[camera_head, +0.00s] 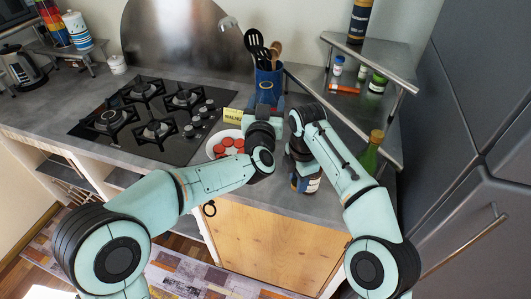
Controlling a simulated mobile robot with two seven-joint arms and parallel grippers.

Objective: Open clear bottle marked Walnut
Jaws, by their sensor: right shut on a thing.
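A yellow label (232,116) with dark lettering, which seems to read Walnut, stands behind the plate; what it belongs to is mostly hidden by my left arm. My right gripper (299,158) points down at the counter's front and is shut on a bottle (307,184) with a dark, partly orange label. My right arm covers the bottle's top, and I cannot read its label. My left gripper (264,113) is beyond my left wrist, in front of the blue utensil holder; its fingers are too hidden to tell their state.
A white plate (214,147) with red slices lies left of my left wrist, beside the black gas hob (150,118). A blue utensil holder (268,84) stands behind. A green bottle (372,150) stands right of my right arm, by the metal corner shelf (345,102).

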